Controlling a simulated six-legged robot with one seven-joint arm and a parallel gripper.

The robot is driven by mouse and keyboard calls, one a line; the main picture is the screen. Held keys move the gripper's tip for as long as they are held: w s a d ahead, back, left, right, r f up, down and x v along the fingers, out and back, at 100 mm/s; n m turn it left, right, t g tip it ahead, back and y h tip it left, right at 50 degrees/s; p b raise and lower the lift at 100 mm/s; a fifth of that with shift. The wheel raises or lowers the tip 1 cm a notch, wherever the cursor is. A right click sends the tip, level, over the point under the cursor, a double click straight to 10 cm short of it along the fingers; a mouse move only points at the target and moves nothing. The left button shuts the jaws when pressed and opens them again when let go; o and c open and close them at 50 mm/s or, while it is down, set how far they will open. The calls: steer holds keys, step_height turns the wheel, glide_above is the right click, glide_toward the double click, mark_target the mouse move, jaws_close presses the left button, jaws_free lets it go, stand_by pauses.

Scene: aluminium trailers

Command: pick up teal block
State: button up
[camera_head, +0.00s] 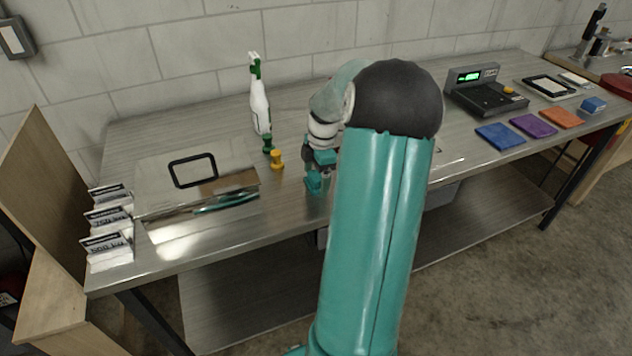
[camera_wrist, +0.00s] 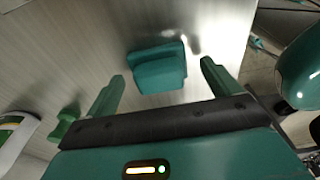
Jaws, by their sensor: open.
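The teal block (camera_wrist: 158,69) lies on the metal table top in the wrist view, ahead of my gripper (camera_wrist: 163,72) and between the lines of its two fingers. The fingers are spread apart, with visible gaps on both sides of the block. Nothing is held. In the head view my gripper (camera_head: 318,165) points down over the middle of the table, partly hidden by my arm. Teal shapes merge at its lower end there, so I cannot clearly separate block from fingers.
A white spray bottle (camera_head: 260,100), a green weight-like piece (camera_head: 267,143) and a yellow one (camera_head: 277,159) stand left of my gripper. A clear-lidded case (camera_head: 165,190) and label cards (camera_head: 108,220) are further left. A scale (camera_head: 485,95) and coloured pads (camera_head: 500,136) are right.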

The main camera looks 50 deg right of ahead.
mark_target(316, 177)
steer(key=shift+f, duration=0.15)
steer(key=shift+c, duration=0.2)
steer(key=c, duration=1)
steer(key=shift+c, duration=0.2)
steer(key=shift+r, duration=0.35)
steer(key=r, duration=0.3)
steer(key=shift+s+a+r, duration=0.1)
steer(key=shift+s+r, duration=0.05)
steer(key=shift+s, duration=0.1)
steer(key=s+a+r, duration=0.6)
steer(key=s+r, duration=0.3)
steer(key=s, duration=0.2)
steer(key=shift+s+a, duration=0.2)
steer(key=shift+s, duration=0.15)
